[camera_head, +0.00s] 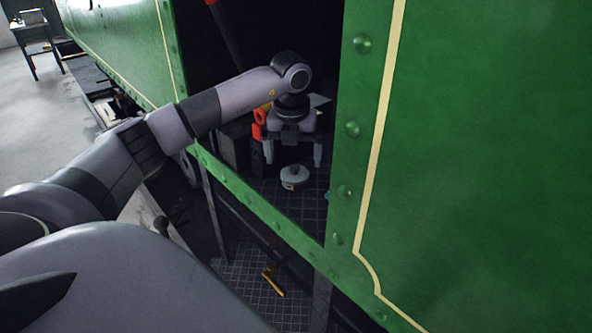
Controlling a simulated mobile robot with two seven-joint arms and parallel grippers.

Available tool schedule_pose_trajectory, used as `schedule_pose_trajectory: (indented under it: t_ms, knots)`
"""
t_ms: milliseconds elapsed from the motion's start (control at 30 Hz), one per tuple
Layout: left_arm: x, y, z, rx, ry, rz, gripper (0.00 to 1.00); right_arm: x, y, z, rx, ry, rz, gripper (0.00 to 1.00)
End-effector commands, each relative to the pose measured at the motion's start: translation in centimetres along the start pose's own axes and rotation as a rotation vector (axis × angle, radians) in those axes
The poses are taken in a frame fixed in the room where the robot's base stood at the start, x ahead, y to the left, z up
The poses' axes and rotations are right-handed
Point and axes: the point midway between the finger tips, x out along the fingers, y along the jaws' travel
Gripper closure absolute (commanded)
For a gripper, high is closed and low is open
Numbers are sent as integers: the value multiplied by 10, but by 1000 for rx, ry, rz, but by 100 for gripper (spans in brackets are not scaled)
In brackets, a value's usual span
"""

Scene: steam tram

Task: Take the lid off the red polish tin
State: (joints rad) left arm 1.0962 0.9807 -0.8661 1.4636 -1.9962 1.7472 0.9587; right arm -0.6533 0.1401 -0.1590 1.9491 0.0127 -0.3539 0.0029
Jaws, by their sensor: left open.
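A small round tin (292,184) with a pale grey lid (294,171) and a little red on its side stands on the dark patterned floor inside the doorway of the green tram. The lid has a small knob on top and sits on the tin. My left gripper (293,160) reaches through the doorway and points down. Its two fingers are spread wide, one to each side above the tin, with nothing between them. I cannot tell how far above the lid the fingertips are. My right gripper is not in view.
The green tram wall (480,150) closes off the right side. The green sill (258,207) runs below my left arm. A red object (259,124) stands just behind the gripper on the left. A yellow-handled tool (273,281) lies on the lower step. Bare workshop floor (40,130) lies at far left.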

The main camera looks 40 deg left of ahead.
Motion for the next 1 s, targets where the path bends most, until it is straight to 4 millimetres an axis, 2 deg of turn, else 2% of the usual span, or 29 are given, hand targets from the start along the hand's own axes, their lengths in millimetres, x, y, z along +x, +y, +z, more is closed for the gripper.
schedule_pose_trajectory:
  t_ms: [100, 200, 467, 500, 567, 600, 667, 1000]
  knots:
    - [19, -1, 0, -1, 4, 3, 0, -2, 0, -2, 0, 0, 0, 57]
    - [29, -2, 0, 0, 3, 1, 0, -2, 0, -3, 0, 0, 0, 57]
    - [32, -2, 0, 0, 1, -1, 0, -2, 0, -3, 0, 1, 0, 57]
    - [32, -2, 0, 0, 1, -1, 6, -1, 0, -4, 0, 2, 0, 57]
    - [32, -2, 0, 1, 1, -1, 26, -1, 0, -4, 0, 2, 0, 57]
    - [32, -2, 0, 0, 1, -1, 39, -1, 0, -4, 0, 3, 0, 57]
    - [32, -2, 0, 1, 1, -1, 56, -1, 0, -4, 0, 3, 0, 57]
    - [32, -2, 0, 0, 1, -1, 58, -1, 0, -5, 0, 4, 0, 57]
